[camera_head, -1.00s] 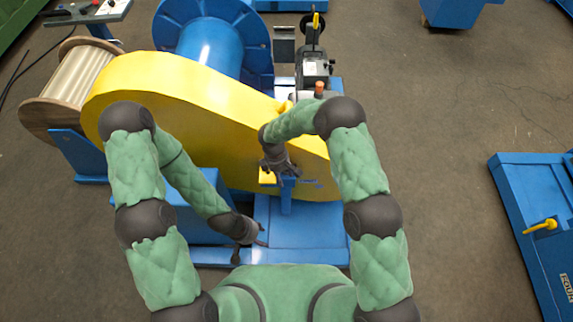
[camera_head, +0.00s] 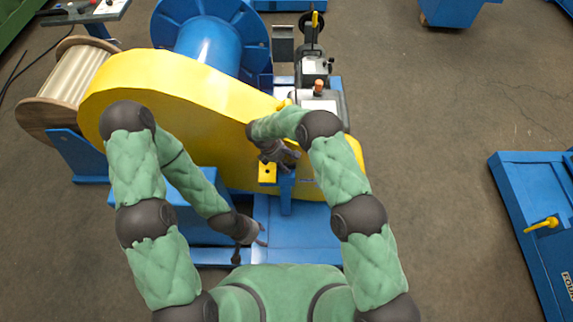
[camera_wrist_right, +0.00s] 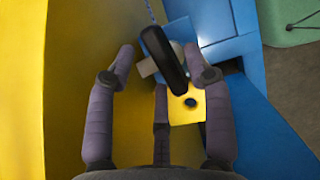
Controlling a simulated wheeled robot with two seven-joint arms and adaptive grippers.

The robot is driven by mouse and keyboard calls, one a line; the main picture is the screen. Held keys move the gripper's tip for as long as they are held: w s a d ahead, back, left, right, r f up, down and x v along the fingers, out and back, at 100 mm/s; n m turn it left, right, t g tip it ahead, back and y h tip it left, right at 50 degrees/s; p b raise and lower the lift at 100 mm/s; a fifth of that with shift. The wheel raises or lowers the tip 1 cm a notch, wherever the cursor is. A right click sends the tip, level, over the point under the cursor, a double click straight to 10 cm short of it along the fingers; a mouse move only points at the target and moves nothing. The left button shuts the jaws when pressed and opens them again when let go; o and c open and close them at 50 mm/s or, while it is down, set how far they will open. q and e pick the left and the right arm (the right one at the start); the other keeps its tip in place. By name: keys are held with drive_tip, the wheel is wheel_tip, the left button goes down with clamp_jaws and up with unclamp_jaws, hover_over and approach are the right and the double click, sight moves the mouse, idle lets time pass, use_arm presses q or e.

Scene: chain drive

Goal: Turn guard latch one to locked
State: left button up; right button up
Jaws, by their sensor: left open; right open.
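The yellow chain guard (camera_head: 180,100) runs across the blue base. At its lower right, a small yellow plate (camera_head: 267,173) with a dark hole sits beside a blue post. The right wrist view shows this plate (camera_wrist_right: 188,108) with a dark elongated lever (camera_wrist_right: 164,58) above it, apparently the latch handle. My right gripper (camera_head: 287,157) is open over this spot. In the wrist view, the lever lies between the spread fingertips of my right gripper (camera_wrist_right: 160,58); I cannot tell whether they touch it. My left gripper (camera_head: 250,240) is open and empty, low above the blue base.
A blue drum (camera_head: 212,45) stands behind the guard, and a wooden spool (camera_head: 68,85) at its left. A grey-black unit with an orange knob (camera_head: 319,86) is behind my right arm. A blue bench with a yellow handle (camera_head: 541,224) stands at right. The floor between is clear.

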drive_tip(key=shift+x, duration=1.05)
clamp_jaws()
